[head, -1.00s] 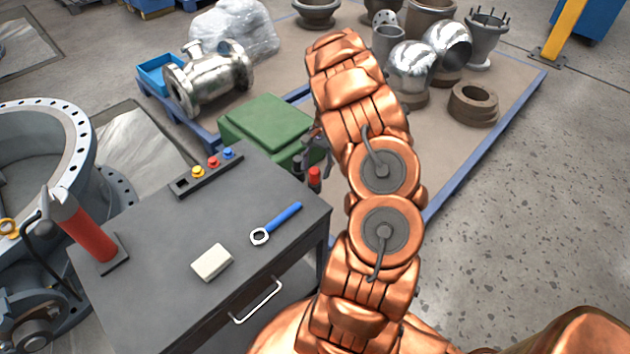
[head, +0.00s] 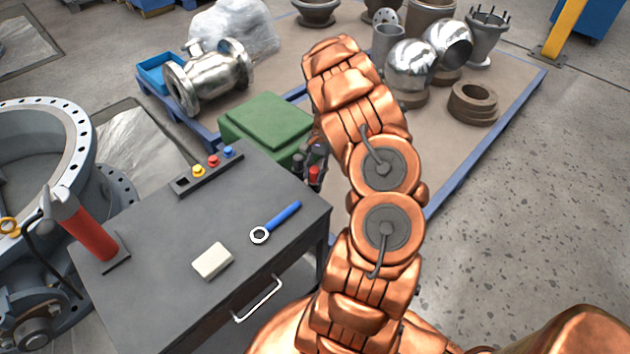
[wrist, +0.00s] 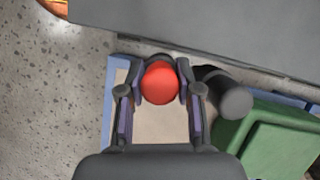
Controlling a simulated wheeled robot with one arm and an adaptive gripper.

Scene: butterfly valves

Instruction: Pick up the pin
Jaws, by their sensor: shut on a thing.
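The pin (wrist: 160,83) shows a round red top in the wrist view, between the two fingers of my gripper (wrist: 160,75). The fingers touch it on both sides. Its lower part is hidden under the top. In the head view my gripper (head: 312,160) is at the far right edge of the dark table, mostly hidden by my copper arm. A small part of the red pin (head: 314,178) shows there below the fingers.
A grey cylinder (wrist: 232,98) is close beside the gripper. The dark table (head: 165,240) holds a blue-handled wrench (head: 283,217), a pale block (head: 212,261), a rack with coloured knobs (head: 185,187) and a red cylinder (head: 90,235). A green box (head: 265,122) stands behind.

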